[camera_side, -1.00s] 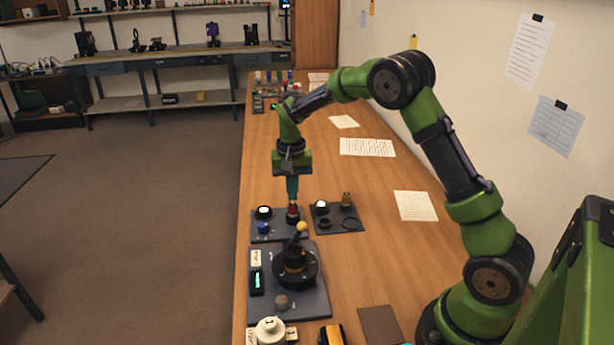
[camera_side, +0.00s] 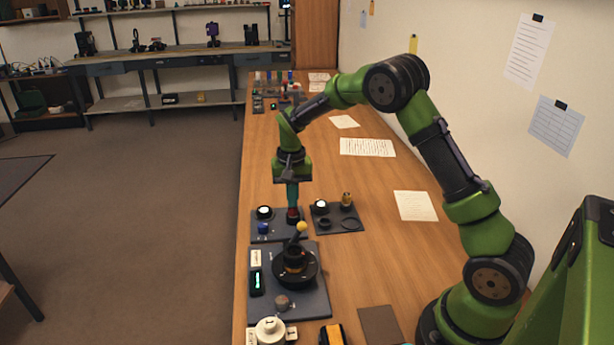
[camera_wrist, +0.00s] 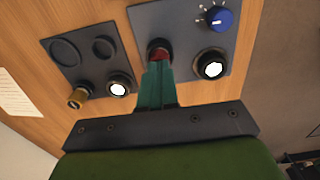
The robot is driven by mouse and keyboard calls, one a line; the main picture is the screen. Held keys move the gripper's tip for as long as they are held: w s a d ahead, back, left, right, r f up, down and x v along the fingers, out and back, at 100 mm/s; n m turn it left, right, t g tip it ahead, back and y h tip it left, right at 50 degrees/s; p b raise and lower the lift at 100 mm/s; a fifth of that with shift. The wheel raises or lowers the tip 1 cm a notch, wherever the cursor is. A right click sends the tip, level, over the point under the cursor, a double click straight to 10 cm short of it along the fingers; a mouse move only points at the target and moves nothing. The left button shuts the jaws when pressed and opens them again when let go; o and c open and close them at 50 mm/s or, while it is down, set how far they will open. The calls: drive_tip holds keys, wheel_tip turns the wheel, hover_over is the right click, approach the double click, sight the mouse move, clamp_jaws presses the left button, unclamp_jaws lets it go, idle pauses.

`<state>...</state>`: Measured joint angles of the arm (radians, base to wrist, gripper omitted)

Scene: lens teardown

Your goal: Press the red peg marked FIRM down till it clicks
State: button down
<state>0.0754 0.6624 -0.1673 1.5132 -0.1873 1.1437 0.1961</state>
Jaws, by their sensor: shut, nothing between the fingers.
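The red peg (camera_wrist: 158,54) stands on a dark grey panel (camera_wrist: 180,12), largely hidden under my fingers. In the side view the red peg (camera_side: 292,214) shows just below my fingertips. My gripper (camera_side: 292,206) points straight down with its teal fingers shut and nothing between them. In the wrist view the gripper (camera_wrist: 157,68) has its tips on or right over the peg's top. I cannot make out the FIRM marking. I cannot tell how deep the peg sits.
The same panel has a blue knob (camera_wrist: 219,19) and a white-topped round button (camera_wrist: 211,65). A second dark panel (camera_wrist: 80,72) with a brass knob (camera_wrist: 78,97) lies beside it. A yellow-tipped lever (camera_side: 301,227) stands close in front of the gripper.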

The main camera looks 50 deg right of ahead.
sight(296, 218)
idle(0.4)
drive_tip(key=shift+r, duration=2.9)
drive_tip(key=s+a+r+n+t, duration=0.1)
drive_tip(key=s+a+r, duration=0.3)
drive_tip(key=s, duration=0.4)
drive_tip(key=s+a+r+n+t+y, duration=0.1)
drive_tip(key=s+a+r+n+t, duration=0.1)
drive_tip(key=s, duration=0.6)
drive_tip(key=s+a+r+n+t+y, duration=0.1)
drive_tip(key=s+a+r+n+t, duration=0.1)
drive_tip(key=s+a+r+t, duration=0.2)
drive_tip(key=s+a+r, duration=0.2)
drive_tip(key=s, duration=0.1)
drive_tip(key=shift+s+a+r, duration=0.2)
drive_tip(key=shift+s+a, duration=0.05)
drive_tip(key=shift+s, duration=0.15)
drive_tip(key=c, duration=1.8)
unclamp_jaws()
